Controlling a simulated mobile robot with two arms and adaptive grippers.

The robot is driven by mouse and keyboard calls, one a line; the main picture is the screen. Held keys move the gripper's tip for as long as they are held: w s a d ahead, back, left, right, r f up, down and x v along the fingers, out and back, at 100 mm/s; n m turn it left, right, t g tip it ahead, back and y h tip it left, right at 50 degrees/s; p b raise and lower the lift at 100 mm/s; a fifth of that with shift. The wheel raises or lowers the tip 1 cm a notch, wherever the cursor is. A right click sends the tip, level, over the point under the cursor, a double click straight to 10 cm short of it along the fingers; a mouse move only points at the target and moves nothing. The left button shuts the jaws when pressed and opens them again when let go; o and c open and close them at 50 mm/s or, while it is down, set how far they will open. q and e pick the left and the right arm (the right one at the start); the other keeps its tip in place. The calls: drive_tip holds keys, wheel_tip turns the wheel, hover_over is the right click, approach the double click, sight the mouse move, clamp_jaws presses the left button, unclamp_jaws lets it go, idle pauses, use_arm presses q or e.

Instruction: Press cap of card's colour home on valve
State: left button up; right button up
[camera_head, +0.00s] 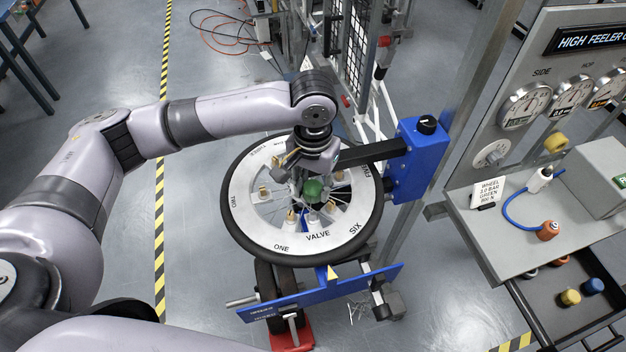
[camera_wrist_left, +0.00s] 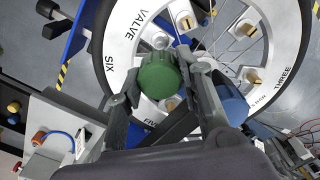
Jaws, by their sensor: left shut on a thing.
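The green cap (camera_head: 313,189) is held in my left gripper (camera_head: 315,177) over the near inner part of the spoked wheel (camera_head: 262,232). In the left wrist view the green cap (camera_wrist_left: 158,76) sits between the two fingers. The VALVE label (camera_head: 318,236) is on the white rim, just nearer than the cap. A pale fitting shows just beyond the cap in the left wrist view (camera_wrist_left: 161,41); I cannot tell whether the cap touches it. The card (camera_head: 489,192) reads "WHEEL 3.0 BAR GREEN 800 N". My right gripper is not in view.
A blue box (camera_head: 420,160) with a dark arm reaches over the wheel from the right. The grey bench (camera_head: 500,245) holds an orange-ended blue hose (camera_head: 517,222). A yellow cap (camera_head: 570,297) and a blue cap (camera_head: 593,286) lie in the open drawer.

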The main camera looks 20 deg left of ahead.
use_arm(q)
drive_tip(key=b, duration=0.1)
hover_over(313, 213)
wheel_tip(313, 213, down, 4)
drive_tip(key=shift+f, duration=0.85)
drive_tip(key=shift+f, duration=1.05)
idle(0.9)
drive_tip(key=shift+f, duration=0.2)
drive_tip(key=shift+f, duration=0.55)
idle(0.3)
drive_tip(key=o, duration=1)
drive_tip(key=shift+o, duration=0.2)
